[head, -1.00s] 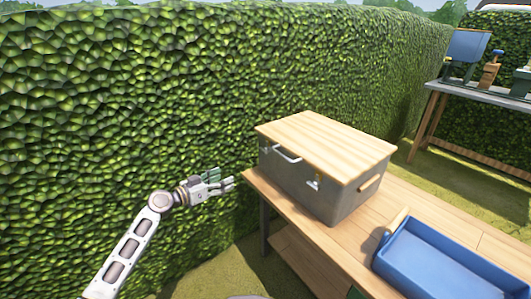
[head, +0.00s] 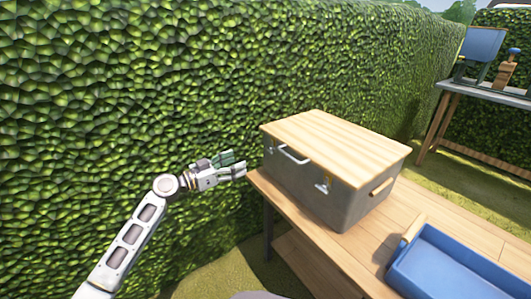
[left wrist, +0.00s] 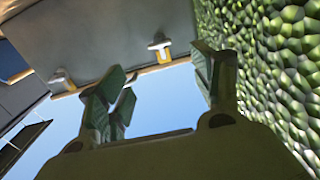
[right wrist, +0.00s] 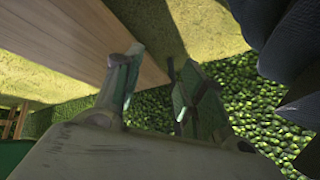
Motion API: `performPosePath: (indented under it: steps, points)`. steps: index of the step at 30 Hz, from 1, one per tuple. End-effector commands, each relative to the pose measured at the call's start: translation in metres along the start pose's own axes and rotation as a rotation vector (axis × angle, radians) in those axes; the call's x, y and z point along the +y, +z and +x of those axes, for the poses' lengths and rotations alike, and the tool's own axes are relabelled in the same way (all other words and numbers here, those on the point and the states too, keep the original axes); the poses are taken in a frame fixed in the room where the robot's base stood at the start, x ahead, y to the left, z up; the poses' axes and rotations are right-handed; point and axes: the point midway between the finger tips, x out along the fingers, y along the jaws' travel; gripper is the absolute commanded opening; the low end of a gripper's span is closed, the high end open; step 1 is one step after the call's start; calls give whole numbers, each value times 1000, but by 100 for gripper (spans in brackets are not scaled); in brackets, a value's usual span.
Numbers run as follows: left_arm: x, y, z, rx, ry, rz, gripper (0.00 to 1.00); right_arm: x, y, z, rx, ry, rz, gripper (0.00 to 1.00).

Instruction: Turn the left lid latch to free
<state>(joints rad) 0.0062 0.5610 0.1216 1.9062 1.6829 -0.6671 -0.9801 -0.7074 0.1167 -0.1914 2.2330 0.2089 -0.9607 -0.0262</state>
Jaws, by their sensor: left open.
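A grey box with a light wooden lid (head: 335,145) stands on a wooden bench. The left lid latch, a pale tab on a yellow-orange mount, shows in the left wrist view (left wrist: 160,44), which sees the box upside down. The right latch shows in the head view (head: 323,186) and in the left wrist view (left wrist: 60,78). My left gripper (head: 242,168) is open and empty, just left of the box's left end and apart from it. Its fingers also frame the latch side in the left wrist view (left wrist: 155,85). My right gripper (right wrist: 155,80) has its fingers apart, empty, near a wooden edge.
A white handle (head: 293,156) sits on the box front between the latches. A blue tray (head: 450,262) lies on the bench (head: 335,245) to the right. A tall hedge (head: 120,90) runs behind the left arm. Another table (head: 485,95) stands far right.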

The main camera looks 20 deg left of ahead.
Motion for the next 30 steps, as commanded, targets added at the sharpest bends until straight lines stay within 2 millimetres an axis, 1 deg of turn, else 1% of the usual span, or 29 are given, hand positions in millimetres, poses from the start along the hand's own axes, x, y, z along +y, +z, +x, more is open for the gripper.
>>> performPosePath:
  steps: [5, 30]
  points:
    - [0, 0, 10, 0, 0, -1, 66, 0, 1, 1, 2, -1, 1, 40]
    - [0, 0, 79, -1, 0, 0, 66, 1, 4, 8, 20, -6, 9, 40]
